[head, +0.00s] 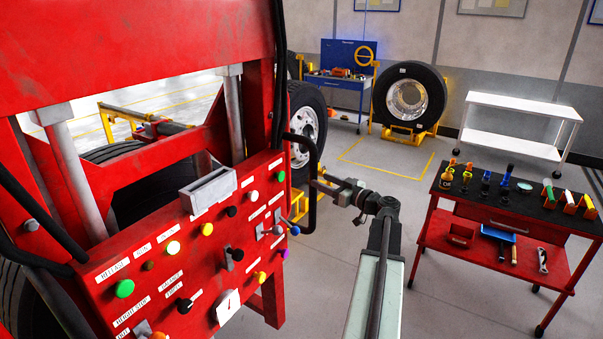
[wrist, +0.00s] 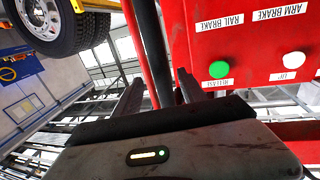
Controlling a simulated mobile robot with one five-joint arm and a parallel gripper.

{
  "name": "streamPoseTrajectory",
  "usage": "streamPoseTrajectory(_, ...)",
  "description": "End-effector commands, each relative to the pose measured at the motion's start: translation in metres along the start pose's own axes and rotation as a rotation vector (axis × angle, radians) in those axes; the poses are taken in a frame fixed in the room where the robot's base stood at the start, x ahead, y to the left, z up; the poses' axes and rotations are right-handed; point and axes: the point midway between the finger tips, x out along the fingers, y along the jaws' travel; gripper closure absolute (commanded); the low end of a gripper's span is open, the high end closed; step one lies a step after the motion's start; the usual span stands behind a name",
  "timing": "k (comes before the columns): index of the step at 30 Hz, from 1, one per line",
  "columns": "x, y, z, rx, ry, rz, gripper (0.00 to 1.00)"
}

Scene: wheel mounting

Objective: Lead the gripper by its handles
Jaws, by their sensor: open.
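The red machine's control panel (head: 195,255) fills the left of the head view. A black curved handle (head: 313,208) stands out from its right edge. My gripper (head: 325,184) is at this handle, reaching in from the right. In the wrist view my gripper (wrist: 158,85) has its two dark fingers apart. A black bar of the handle (wrist: 150,40) runs between them in the picture, with no finger clearly pressed on it. I cannot tell how deep the bar sits in the jaws. The panel (wrist: 245,45) with its green button (wrist: 219,69) is close on the right there.
A red tool table (head: 500,205) stands at the right. A white cart (head: 520,125), a wheel on a yellow stand (head: 408,97) and a blue bench (head: 345,85) are at the back. Grey floor (head: 400,180) is free between them. Another wheel (head: 307,122) stands behind the machine.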

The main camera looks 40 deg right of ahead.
Motion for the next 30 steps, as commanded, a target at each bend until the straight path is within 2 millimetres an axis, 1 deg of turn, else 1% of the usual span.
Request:
streamPoseTrajectory(9,0.058,-0.002,0.000,0.000,0.000,-0.007,0.51)
streamPoseTrajectory(12,0.071,-0.003,0.000,0.000,0.000,-0.009,0.51)
streamPoseTrajectory(16,0.080,-0.004,0.000,0.000,0.000,-0.008,0.51)
streamPoseTrajectory(23,0.081,-0.006,0.000,0.000,0.000,-0.010,0.51)
streamPoseTrajectory(24,0.081,-0.006,0.000,0.000,0.000,-0.010,0.63)
streamPoseTrajectory(26,0.081,-0.006,0.000,0.000,0.000,-0.010,0.79)
streamPoseTrajectory(27,0.081,-0.006,0.000,0.000,0.000,-0.010,0.90)
streamPoseTrajectory(28,0.081,-0.006,0.000,0.000,0.000,-0.010,0.99)
streamPoseTrajectory(30,0.081,-0.006,0.000,0.000,0.000,-0.010,1.00)
